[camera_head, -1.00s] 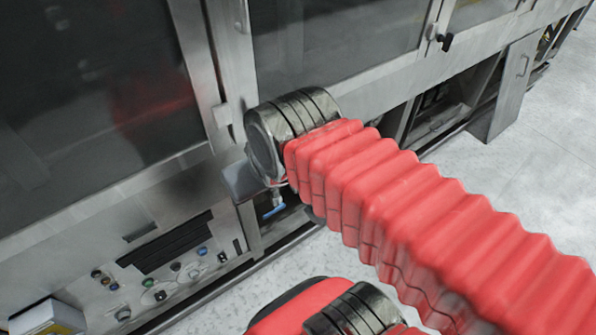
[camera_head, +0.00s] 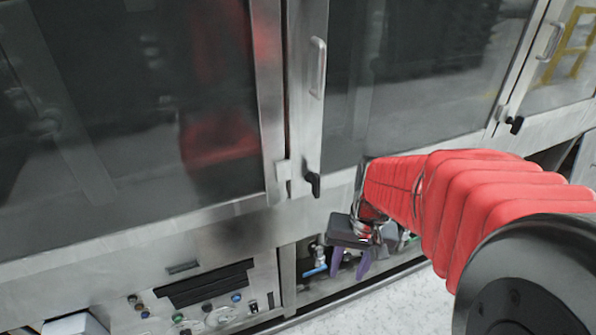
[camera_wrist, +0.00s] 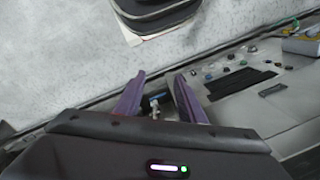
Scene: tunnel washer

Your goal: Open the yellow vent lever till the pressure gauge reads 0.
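I cannot make out a yellow vent lever or a readable pressure gauge in either view. My gripper (camera_head: 350,266) has two purple fingers, pointing down in front of the open bay under the machine's doors. In the wrist view my gripper (camera_wrist: 159,82) is open, with a clear gap between the fingers and nothing held. A small valve with a blue handle (camera_head: 315,271) sits in the bay, left of the fingers in the head view. In the wrist view a blue-handled fitting (camera_wrist: 160,97) shows between the fingers, apparently beyond them.
A control panel (camera_head: 262,290) with several buttons and a dark slot is left of the bay. A door latch (camera_head: 312,184) sticks out above it.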

